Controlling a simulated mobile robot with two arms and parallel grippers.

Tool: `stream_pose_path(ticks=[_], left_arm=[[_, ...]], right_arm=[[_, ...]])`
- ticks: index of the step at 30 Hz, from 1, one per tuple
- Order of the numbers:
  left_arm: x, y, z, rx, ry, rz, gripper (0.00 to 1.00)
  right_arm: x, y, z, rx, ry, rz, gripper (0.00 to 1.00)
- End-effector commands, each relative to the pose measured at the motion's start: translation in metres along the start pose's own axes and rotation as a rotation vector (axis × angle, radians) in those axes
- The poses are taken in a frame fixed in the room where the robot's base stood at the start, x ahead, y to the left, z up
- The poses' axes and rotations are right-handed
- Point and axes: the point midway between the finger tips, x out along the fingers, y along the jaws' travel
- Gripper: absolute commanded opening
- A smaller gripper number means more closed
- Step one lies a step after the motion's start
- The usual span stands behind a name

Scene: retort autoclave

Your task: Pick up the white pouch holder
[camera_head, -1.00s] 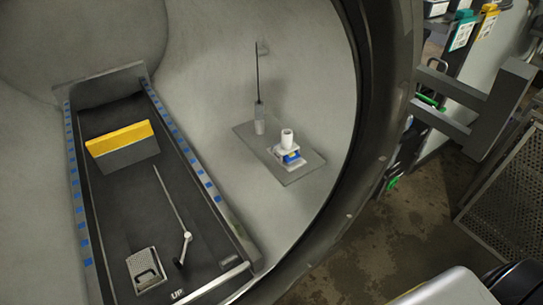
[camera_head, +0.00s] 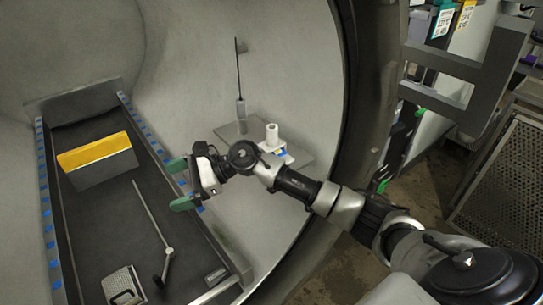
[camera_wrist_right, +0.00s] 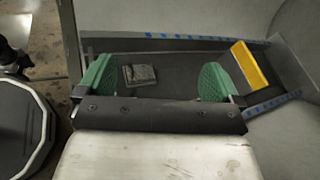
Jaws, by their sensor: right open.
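A small white object with a round upright top (camera_head: 272,134) and some blue on its lower part stands on a grey shelf plate (camera_head: 303,151) at the right of the chamber. It is the only white holder-like thing I see, and my right arm partly hides its base. My right gripper (camera_head: 180,184), with green fingertips, is open and empty above the dark tray (camera_head: 112,215), left of the white object and apart from it. In the right wrist view the open fingers (camera_wrist_right: 155,80) have nothing between them. My left gripper is not in view.
A grey block with a yellow top (camera_head: 95,152) sits on the tray. A thin rod with a handle (camera_head: 151,222) and a grey perforated piece (camera_head: 122,287) lie nearer. A thin dark probe (camera_head: 238,75) stands behind the white object. The chamber's dark rim (camera_head: 362,120) edges the opening.

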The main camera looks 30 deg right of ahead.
Motion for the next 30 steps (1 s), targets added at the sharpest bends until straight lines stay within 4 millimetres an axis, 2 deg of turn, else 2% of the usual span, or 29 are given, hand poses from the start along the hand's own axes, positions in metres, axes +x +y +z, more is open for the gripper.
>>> stream_pose_path(ticks=[1, 3, 5, 6, 9, 12, 15, 18, 24, 30], left_arm=[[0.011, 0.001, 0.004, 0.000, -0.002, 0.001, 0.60], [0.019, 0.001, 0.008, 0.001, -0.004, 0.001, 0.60], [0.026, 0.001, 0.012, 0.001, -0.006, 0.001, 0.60], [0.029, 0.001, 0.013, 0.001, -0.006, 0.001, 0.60], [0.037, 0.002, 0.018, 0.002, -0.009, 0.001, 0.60], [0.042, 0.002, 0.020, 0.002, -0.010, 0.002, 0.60], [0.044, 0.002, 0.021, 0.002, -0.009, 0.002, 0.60], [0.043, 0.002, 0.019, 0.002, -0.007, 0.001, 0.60], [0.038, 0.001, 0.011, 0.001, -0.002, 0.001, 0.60], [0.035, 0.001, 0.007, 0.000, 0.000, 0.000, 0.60]], right_arm=[[-0.016, -0.009, -0.001, -0.261, 0.156, 0.090, 0.95], [-0.046, -0.021, -0.007, -0.564, 0.384, 0.227, 0.95], [-0.079, -0.035, -0.011, -0.769, 0.579, 0.344, 0.95], [-0.103, -0.045, -0.011, -0.872, 0.704, 0.417, 0.95], [-0.162, -0.068, -0.005, -1.031, 0.974, 0.580, 0.95], [-0.207, -0.080, 0.006, -1.090, 1.160, 0.700, 0.95], [-0.233, -0.085, 0.013, -1.100, 1.264, 0.771, 0.95], [-0.241, -0.088, 0.007, -1.098, 1.300, 0.801, 0.95], [-0.237, -0.091, -0.024, -1.098, 1.300, 0.803, 0.95], [-0.235, -0.094, -0.038, -1.099, 1.300, 0.799, 0.95]])
